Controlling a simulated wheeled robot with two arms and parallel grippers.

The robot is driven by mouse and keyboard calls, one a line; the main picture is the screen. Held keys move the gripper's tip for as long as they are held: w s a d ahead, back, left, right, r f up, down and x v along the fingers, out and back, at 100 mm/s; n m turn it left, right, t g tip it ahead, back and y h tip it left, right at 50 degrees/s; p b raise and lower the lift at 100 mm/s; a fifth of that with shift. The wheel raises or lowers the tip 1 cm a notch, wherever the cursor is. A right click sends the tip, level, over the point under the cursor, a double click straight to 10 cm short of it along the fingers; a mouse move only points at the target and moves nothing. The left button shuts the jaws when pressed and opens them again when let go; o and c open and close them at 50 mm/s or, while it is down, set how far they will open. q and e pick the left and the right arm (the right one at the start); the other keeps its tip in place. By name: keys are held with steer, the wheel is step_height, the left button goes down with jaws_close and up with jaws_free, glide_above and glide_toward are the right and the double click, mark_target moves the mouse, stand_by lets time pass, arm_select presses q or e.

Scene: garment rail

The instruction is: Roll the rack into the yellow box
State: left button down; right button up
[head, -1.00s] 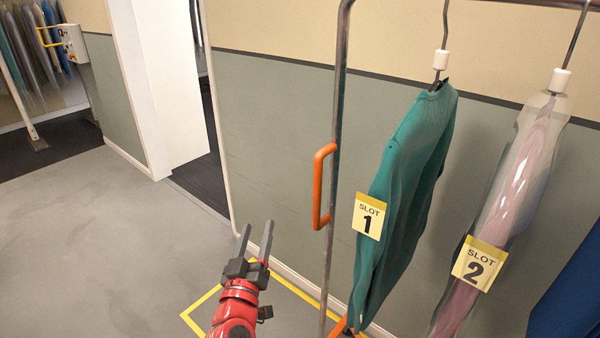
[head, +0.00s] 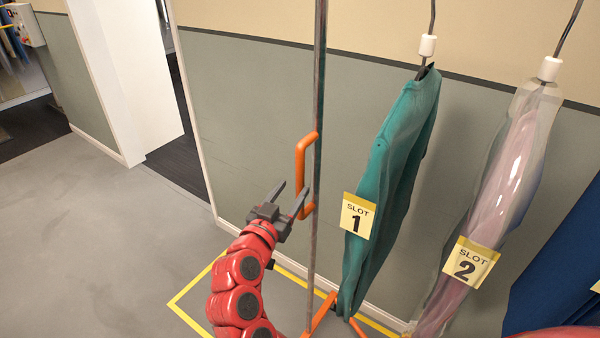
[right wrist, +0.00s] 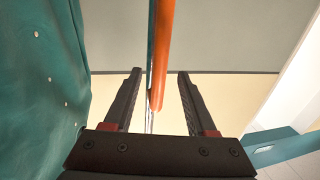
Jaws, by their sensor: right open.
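The rack is a metal garment rail; its near upright post (head: 319,80) carries an orange handle (head: 300,165). My right gripper (head: 291,196) is open beside the handle's lower part. In the right wrist view, the handle (right wrist: 160,55) lies in line with the gap between the open fingers (right wrist: 160,75). I cannot tell whether they touch it. The yellow box (head: 196,277) is a tape outline on the floor, partly hidden by my arm and the rack. My left gripper is not in view.
A teal garment (head: 398,170) tagged SLOT 1 and a bagged pink garment (head: 500,175) tagged SLOT 2 hang from the rack. A blue garment (head: 562,265) is at the right edge. The wall stands close behind. Grey floor (head: 90,240) is clear at left.

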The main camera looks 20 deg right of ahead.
mark_target(298, 181)
steer(key=p+x, duration=0.1)
steer(key=x, duration=0.4)
steer(key=shift+w+d+f, duration=0.1)
steer(key=shift+w+d, duration=0.1)
steer(key=shift+w, duration=0.1)
jaws_close()
stand_by(1.1)
